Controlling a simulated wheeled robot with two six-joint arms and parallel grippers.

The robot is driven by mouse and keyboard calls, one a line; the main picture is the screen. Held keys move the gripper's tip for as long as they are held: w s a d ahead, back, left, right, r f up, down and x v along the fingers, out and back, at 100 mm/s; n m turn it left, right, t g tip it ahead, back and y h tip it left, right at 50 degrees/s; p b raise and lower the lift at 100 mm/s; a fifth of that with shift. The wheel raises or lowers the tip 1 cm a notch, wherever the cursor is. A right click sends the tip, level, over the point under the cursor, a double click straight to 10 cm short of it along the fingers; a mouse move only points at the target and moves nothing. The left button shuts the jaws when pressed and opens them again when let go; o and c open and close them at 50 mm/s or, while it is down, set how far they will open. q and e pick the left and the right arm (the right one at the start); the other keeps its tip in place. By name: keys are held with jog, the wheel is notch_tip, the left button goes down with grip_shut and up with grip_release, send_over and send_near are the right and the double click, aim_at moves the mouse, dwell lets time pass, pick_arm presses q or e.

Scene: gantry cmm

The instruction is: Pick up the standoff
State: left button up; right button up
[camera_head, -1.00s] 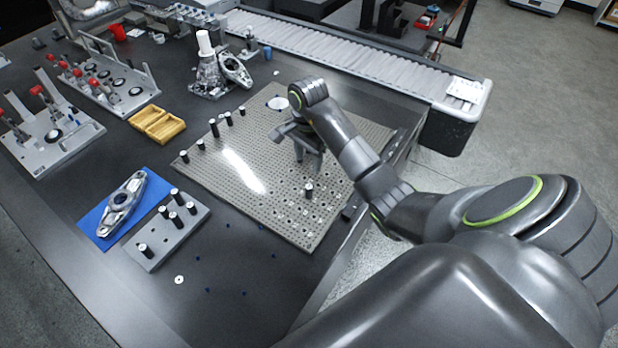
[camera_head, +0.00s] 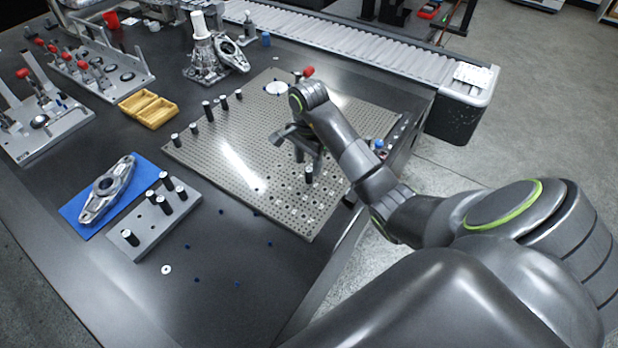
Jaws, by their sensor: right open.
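A standoff (camera_head: 309,174), a short black cylinder with a pale top, stands upright on the perforated fixture plate (camera_head: 215,158) near its front right. My right gripper (camera_head: 309,159) is open and points down just above and behind this standoff in the picture. I cannot tell whether its fingers are beside the standoff. Several similar standoffs stand at the plate's left side (camera_head: 193,128), and several more stand in the grey block (camera_head: 152,238) at the lower left. My left gripper is not in view.
A metal casting lies on a blue mat (camera_head: 68,212). Yellow bins (camera_head: 148,110) and clamp fixtures (camera_head: 50,134) stand to the left. A red knob (camera_head: 308,71) and a blue knob (camera_head: 379,144) show beside my arm. A conveyor (camera_head: 350,50) runs behind. The dark table's front is mostly clear.

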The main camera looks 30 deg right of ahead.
aim_at(309, 169)
jog(key=shift+f+b, duration=0.35)
jog(key=shift+f, duration=0.35)
jog(key=shift+d+f, duration=0.1)
jog(key=shift+f, duration=1.5)
grip_shut()
